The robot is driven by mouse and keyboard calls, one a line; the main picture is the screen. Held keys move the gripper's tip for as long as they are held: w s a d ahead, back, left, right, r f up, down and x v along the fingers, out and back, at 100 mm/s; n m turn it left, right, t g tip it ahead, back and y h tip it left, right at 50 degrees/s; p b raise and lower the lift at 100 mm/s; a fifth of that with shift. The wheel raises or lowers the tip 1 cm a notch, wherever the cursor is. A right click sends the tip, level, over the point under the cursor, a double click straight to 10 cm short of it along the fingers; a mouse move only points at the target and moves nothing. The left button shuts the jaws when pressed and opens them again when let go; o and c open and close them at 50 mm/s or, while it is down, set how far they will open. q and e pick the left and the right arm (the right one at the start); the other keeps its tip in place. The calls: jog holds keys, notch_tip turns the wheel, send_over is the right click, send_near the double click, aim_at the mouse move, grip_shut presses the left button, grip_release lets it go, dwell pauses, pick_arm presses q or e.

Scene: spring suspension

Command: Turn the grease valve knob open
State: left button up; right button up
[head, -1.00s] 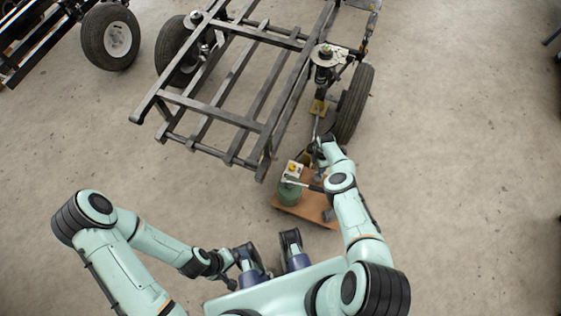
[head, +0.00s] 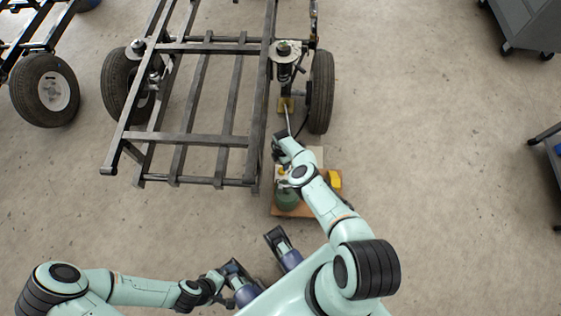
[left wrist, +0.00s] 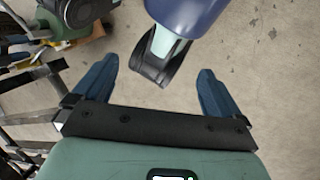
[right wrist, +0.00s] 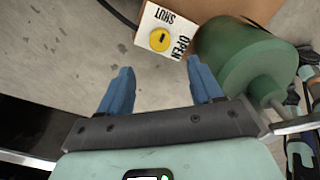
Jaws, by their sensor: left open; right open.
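The grease valve knob (right wrist: 159,40) is a round yellow disc on a white plate (right wrist: 175,18) marked OPEN and SHUT, at the top centre of the right wrist view. My right gripper (right wrist: 160,66) is open and empty, its blue fingers pointing toward the plate, with a gap between them and the knob. In the head view the right arm partly hides the plate, beside the green tank (head: 286,200). My left gripper (left wrist: 158,66) is open and empty; in the head view it (head: 222,282) is low, near my base, away from the knob.
The tank stands on a brown board (head: 292,210) with a yellow block (head: 334,180) at its right. The dark trailer frame (head: 190,140) and a wheel (head: 321,90) lie beyond. Carts stand at the far right (head: 525,25). The floor right of the board is clear.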

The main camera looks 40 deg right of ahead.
aim_at(282, 171)
notch_tip(282, 171, down, 4)
jog(key=shift+r+b, duration=0.25)
jog(key=shift+b, duration=0.95)
notch_tip(282, 171, down, 6)
jog(key=b, duration=0.5)
jog(key=shift+f, duration=0.2)
jog(key=shift+f+b, duration=0.4)
jog(key=shift+b, duration=0.1)
pick_arm(q)
jog(key=w+a+f+t+y, duration=0.1)
jog(key=w+a+f+t, duration=0.2)
jog(key=w+f, duration=0.7)
jog(key=shift+w+a+n+t+y, duration=0.4)
jog(key=shift+w+a, duration=0.45)
jog(key=shift+a, duration=0.3)
pick_arm(e)
jog(key=c, duration=1.1)
jog(key=shift+o, duration=0.2)
